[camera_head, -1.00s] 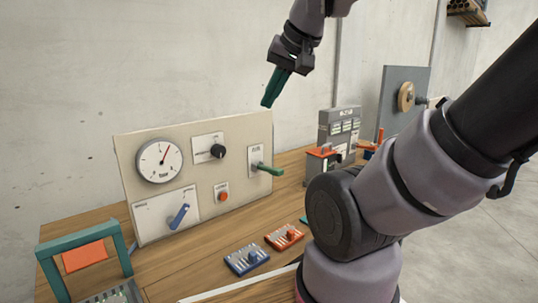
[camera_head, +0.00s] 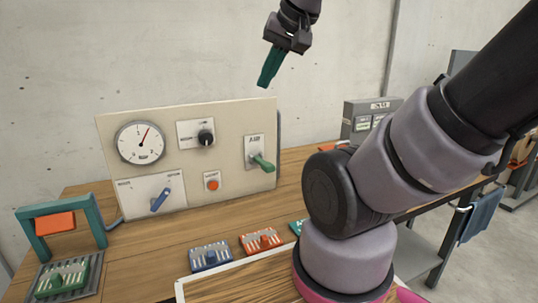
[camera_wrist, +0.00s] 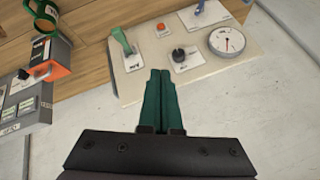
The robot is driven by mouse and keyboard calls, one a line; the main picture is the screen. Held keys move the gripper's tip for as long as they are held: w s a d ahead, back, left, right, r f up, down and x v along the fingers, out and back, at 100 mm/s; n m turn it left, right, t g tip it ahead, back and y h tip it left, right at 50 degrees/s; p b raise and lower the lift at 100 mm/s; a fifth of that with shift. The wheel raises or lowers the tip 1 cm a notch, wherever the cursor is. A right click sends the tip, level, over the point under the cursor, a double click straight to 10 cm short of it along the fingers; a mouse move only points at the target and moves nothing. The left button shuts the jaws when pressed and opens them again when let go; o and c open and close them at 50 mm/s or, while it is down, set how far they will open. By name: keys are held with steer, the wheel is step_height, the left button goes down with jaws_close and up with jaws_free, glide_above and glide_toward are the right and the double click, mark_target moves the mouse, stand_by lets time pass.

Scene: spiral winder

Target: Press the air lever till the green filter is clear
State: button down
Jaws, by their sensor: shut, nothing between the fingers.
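The air lever (camera_head: 262,162) is a green handle on a white plate at the right side of the beige panel (camera_head: 228,122). It sticks out and slants down; it also shows in the wrist view (camera_wrist: 122,41). The green filter (camera_head: 66,278) lies on the grey grate under a teal frame at the lower left; light strips show on it, and whether they are clear I cannot tell. My gripper (camera_head: 264,84) has teal fingers, shut and empty, pointing down above the panel's top right. It is apart from the lever. In the wrist view the fingertips (camera_wrist: 160,72) lie below the lever plate.
The panel also bears a gauge (camera_head: 141,143), a black knob (camera_head: 206,137), an orange button (camera_head: 213,185) and a blue lever (camera_head: 160,200). Blue (camera_head: 210,257) and orange (camera_head: 262,241) filters lie in front. A grey machine (camera_head: 370,118) stands at right.

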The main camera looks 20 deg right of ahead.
steer(key=n+g+h, duration=0.2)
steer(key=n+g, duration=0.7)
steer(key=n, duration=1.3)
glide_above(269, 164)
steer(key=w, duration=0.3)
step_height(269, 164, down, 12)
steer(key=shift+s+f, duration=0.1)
steer(key=shift+s, duration=0.05)
steer(key=f, duration=0.4)
steer(key=s+f, duration=0.1)
steer(key=f, duration=0.4)
steer(key=s+f, duration=0.1)
steer(key=f, duration=0.3)
steer(key=shift+f, duration=0.4)
